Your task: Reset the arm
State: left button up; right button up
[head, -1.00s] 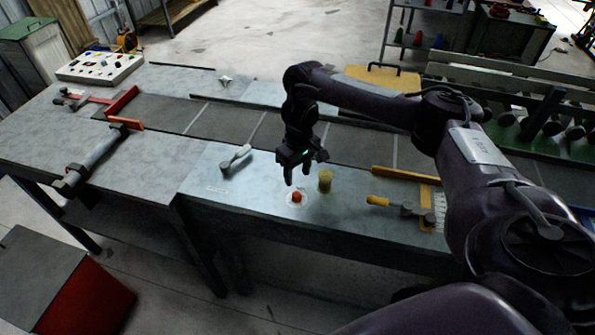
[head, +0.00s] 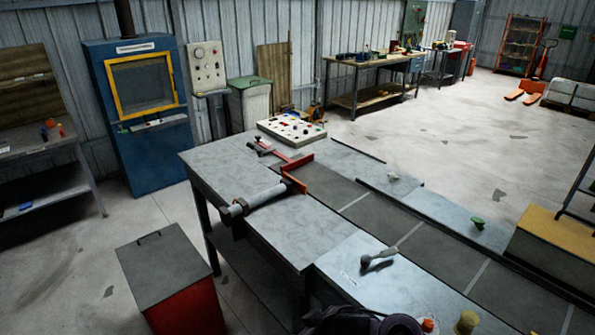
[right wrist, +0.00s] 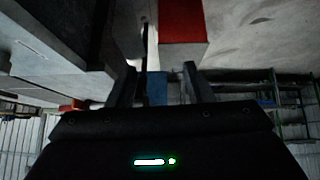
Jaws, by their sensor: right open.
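My right gripper (right wrist: 160,75) shows in the right wrist view, its two fingers apart with nothing between them. That view appears upside down, with a red box (right wrist: 183,22) beyond the fingers. In the head view only a dark part of my arm shows at the bottom edge, low in front of the workbench (head: 235,165); the gripper itself is out of that picture. My left gripper is in neither view.
On the bench are a grey-handled tool (head: 379,258), an orange-red piece (head: 428,325), a yellow cylinder (head: 467,321) and a roller (head: 258,198). A red bin with a grey lid (head: 188,305) stands on the floor at the left. Open floor lies behind the bench.

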jog(key=s+d+r+m+g+h, duration=0.1)
jog(key=s+d+r+m+h, duration=0.15)
jog(key=s+d, duration=0.6)
jog(key=s+d+r+m+g+h, duration=0.15)
jog(key=s+d+m, duration=0.25)
jog(key=s+d, duration=0.45)
notch_tip(320, 180, down, 35)
jog(key=g+b, duration=0.1)
jog(key=b, duration=0.7)
jog(key=s+d+f+b, duration=0.2)
jog(key=s+f+b, duration=0.1)
jog(key=s+f, duration=0.7)
jog(key=s+d+f+g+b, duration=0.1)
jog(key=s+d+f+b, duration=0.1)
jog(key=s+f, duration=0.9)
notch_tip(320, 180, down, 6)
jog(key=shift+f+h+b, duration=0.25)
jog(key=shift+h+b, duration=0.05)
jog(key=shift+b, duration=0.45)
